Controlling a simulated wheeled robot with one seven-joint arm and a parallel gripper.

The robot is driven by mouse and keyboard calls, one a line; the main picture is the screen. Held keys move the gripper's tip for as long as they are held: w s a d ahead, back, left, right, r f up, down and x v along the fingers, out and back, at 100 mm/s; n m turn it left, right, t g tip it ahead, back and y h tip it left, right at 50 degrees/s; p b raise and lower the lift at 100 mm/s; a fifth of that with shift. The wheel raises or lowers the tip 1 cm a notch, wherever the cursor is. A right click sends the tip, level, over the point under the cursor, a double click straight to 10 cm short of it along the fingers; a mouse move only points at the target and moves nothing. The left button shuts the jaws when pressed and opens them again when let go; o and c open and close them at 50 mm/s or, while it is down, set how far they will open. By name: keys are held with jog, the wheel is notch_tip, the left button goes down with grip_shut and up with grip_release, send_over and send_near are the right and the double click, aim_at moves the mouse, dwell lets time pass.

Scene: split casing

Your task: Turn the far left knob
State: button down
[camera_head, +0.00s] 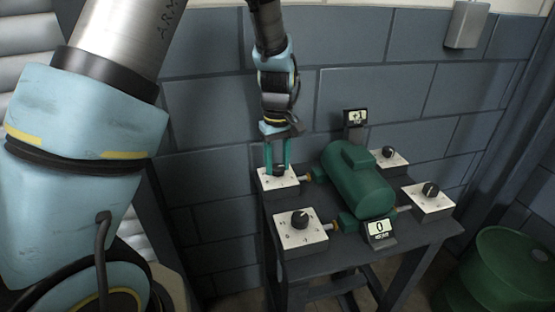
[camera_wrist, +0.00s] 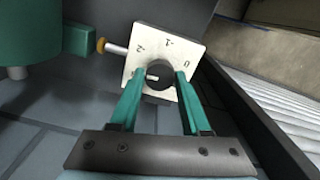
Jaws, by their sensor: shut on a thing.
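The far left knob (camera_wrist: 158,84) is a dark round dial on a white square plate (camera_head: 276,184) with marks around it. The plate stands at the far left corner of the dark table. My gripper (camera_head: 279,168) comes down on it from above. In the wrist view my two green fingers (camera_wrist: 155,78) are closed on both sides of the knob. The plate (camera_wrist: 165,45) shows the marks 0, -1 and -2 there, and the knob's pale pointer line shows between the fingers. In the head view the fingers partly hide the knob.
A green motor casing (camera_head: 358,180) lies mid-table, with a near display (camera_head: 379,229) reading 0 and a far display (camera_head: 355,117) reading about +1. Other knobs sit near left (camera_head: 299,222), near right (camera_head: 430,190) and far right (camera_head: 388,153). A green barrel (camera_head: 505,265) stands right of the table (camera_head: 425,232).

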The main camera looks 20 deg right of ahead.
aim_at(277, 167)
jog(key=n+p, duration=0.2)
jog(key=n, duration=0.3)
dwell(0.6)
jog(key=shift+c, duration=1.8)
grip_release()
jog(key=shift+r, duration=0.1)
notch_tip(277, 167, up, 11)
jog(key=b, duration=0.1)
jog(key=shift+f+b, duration=0.2)
jog(key=shift+b, duration=0.2)
jog(key=shift+a, duration=0.1)
